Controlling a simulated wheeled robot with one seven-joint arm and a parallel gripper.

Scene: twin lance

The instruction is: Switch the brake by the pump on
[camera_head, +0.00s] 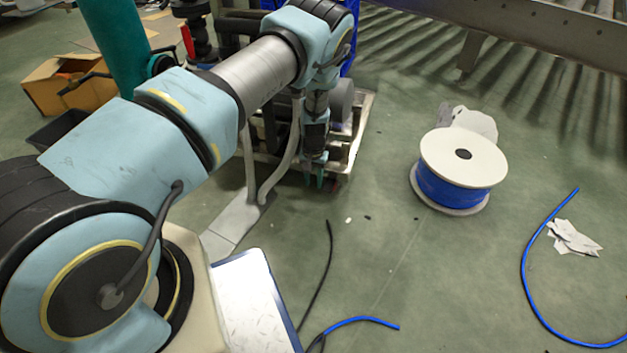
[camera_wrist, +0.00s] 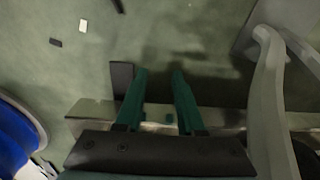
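My gripper (camera_head: 318,182) points down at the near end of a low wheeled frame (camera_head: 350,150), with machinery on it that may be the pump, largely hidden behind my arm. In the wrist view, its two green fingers (camera_wrist: 158,74) are apart with nothing held between them. A dark flat tab (camera_wrist: 121,76) sticks out from the frame's edge (camera_wrist: 90,108), just left of the left finger; it may be the brake, but I cannot tell its setting.
A blue cable spool (camera_head: 458,175) stands to the right, and a loose blue cable (camera_head: 525,265) lies beyond it. Grey bent tubes (camera_head: 281,165) rise beside my gripper on the left. A cardboard box (camera_head: 65,85) stands far left. Floor between frame and spool is mostly clear.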

